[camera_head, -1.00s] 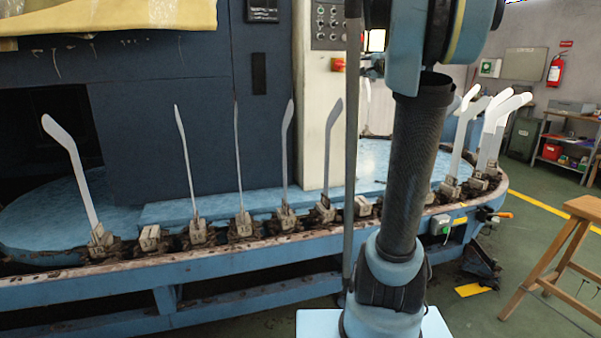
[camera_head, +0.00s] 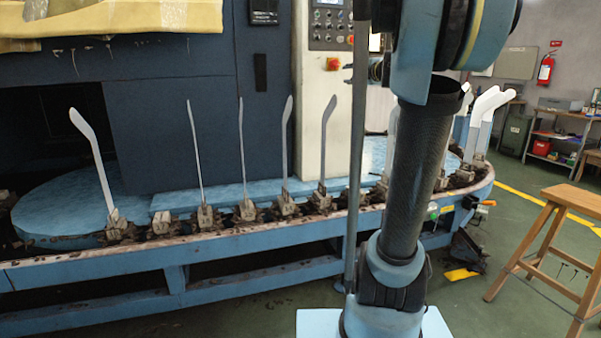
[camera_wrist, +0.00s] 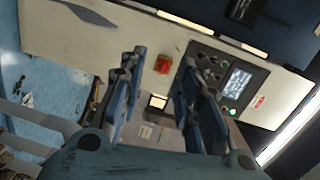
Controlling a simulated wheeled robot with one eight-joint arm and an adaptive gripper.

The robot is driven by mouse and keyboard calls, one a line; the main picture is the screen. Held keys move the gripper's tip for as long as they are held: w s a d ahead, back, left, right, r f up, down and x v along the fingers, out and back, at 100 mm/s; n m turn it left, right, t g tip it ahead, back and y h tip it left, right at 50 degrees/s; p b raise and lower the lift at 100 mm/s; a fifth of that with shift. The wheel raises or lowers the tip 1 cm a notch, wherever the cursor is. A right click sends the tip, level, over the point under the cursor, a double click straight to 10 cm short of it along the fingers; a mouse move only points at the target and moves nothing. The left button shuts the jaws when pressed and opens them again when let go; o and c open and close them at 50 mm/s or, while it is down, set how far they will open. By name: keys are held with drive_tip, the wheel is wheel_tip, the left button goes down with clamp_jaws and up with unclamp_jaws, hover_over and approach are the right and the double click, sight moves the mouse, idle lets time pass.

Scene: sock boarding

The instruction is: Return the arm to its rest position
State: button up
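My arm (camera_head: 424,150) stands upright in the right half of the head view, its upper joint at the top edge. My gripper (camera_wrist: 160,95) shows in the wrist view with its two blue-and-black fingers apart and nothing between them. Beyond the fingers is the machine's control panel (camera_wrist: 170,132), with a red button (camera_wrist: 163,64) and a small screen (camera_wrist: 237,82), tilted in the picture. I cannot make out the fingers clearly in the head view.
The sock boarding machine (camera_head: 130,262) spans the left and middle, with several upright flat forms (camera_head: 242,150) along its rim. A wooden stool (camera_head: 560,207) stands at the right. A fire extinguisher (camera_head: 546,68) hangs at the back. Green floor (camera_head: 500,225) is open between machine and stool.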

drive_tip(key=s+a+f+n+g, duration=0.4)
drive_tip(key=s+a+f, duration=0.1)
drive_tip(key=s+f, duration=0.55)
drive_tip(key=s+a+f+n+g, duration=0.3)
drive_tip(key=s+a+f+n, duration=0.1)
drive_tip(key=s+f, duration=0.6)
drive_tip(key=s+d+f+n+g+h, duration=0.2)
drive_tip(key=s+d+f+g+h, duration=0.1)
drive_tip(key=s+f, duration=0.8)
drive_tip(key=s+d+f+n+g+h, duration=0.2)
drive_tip(key=s+d+f, duration=0.4)
drive_tip(key=s+f, duration=0.4)
wheel_tip(320, 180, down, 3)
drive_tip(key=shift+s+n+g+h, duration=0.4)
drive_tip(key=shift+g+h, duration=0.4)
drive_tip(key=shift+h, duration=0.1)
drive_tip(key=shift+w+f, duration=0.2)
drive_tip(key=shift+w, duration=0.25)
drive_tip(key=shift+c, duration=0.6)
